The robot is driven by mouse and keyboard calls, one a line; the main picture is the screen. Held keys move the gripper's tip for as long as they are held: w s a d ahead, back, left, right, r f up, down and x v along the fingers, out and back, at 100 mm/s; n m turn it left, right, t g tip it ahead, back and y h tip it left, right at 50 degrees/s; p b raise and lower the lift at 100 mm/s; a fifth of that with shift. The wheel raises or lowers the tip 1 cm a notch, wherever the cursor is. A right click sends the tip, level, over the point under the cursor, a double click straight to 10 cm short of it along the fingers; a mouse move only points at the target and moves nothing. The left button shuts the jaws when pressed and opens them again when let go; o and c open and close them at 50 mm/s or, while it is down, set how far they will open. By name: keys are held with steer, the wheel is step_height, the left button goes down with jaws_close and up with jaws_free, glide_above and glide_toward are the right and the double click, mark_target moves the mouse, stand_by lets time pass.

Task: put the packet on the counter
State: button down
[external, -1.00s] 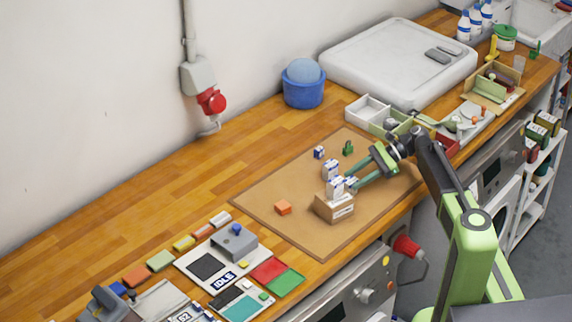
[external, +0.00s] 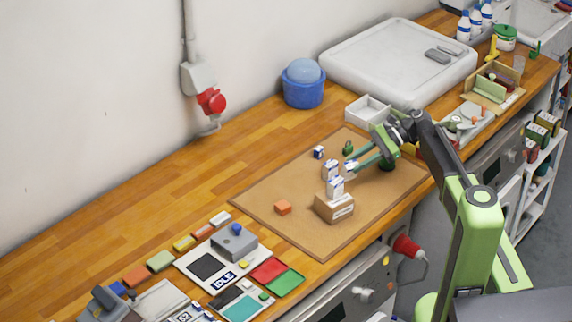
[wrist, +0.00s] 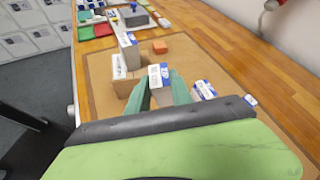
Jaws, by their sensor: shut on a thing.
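My gripper (external: 357,165) is shut on a small white and blue packet (wrist: 159,76), which sits between the two green fingertips in the wrist view. The held packet also shows at the fingertips in the external view (external: 349,168). It is over the brown mat on the wooden counter (external: 170,205), behind the cardboard box; I cannot tell its height. A similar packet (external: 336,187) stands on the cardboard box (external: 335,208).
A grey device (external: 233,243) and coloured plates lie at the front left. The left counter along the wall is bare.

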step_height(320, 180, up, 4)
steer(key=shift+r+p, duration=0.1)
steer(key=shift+p, duration=1.1)
steer(key=shift+f, duration=0.2)
